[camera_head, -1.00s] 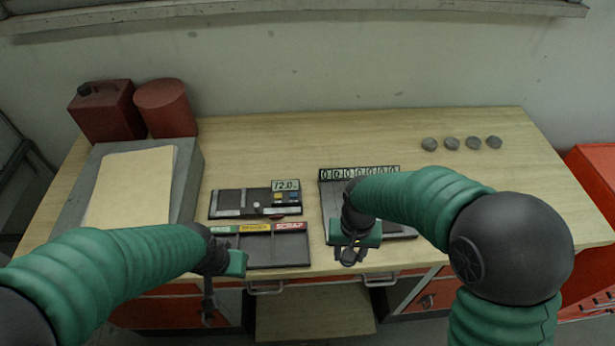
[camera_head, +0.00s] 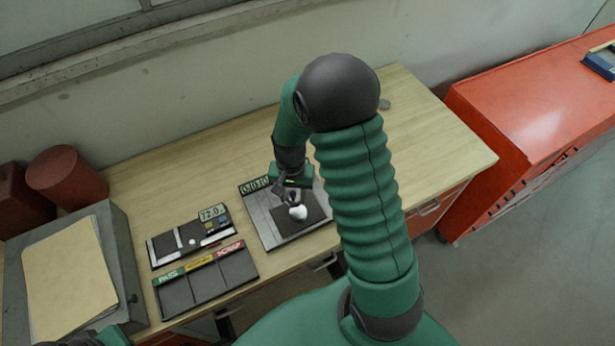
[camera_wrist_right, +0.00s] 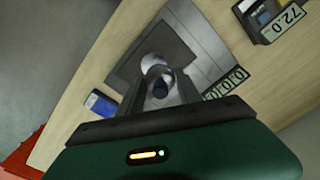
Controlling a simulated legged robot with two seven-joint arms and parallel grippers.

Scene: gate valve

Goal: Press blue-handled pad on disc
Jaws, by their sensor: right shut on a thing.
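My right gripper (camera_head: 295,200) is over the dark square on the grey plate with the number strip. It is shut on the blue-handled pad, whose dark blue handle (camera_wrist_right: 160,89) shows between the fingers in the right wrist view. A rounded white part (camera_head: 298,213) shows just below the fingers, over the dark square. I cannot tell whether it touches the surface, and no disc is visible under it.
The grey plate (camera_head: 262,222) lies near the bench's front edge. Left of it are a tray with PASS and SCRAP labels (camera_head: 207,285) and a gauge reading 72.0 (camera_head: 212,212). A small blue block (camera_wrist_right: 102,104) lies beside the plate. A red cabinet (camera_head: 525,125) stands right.

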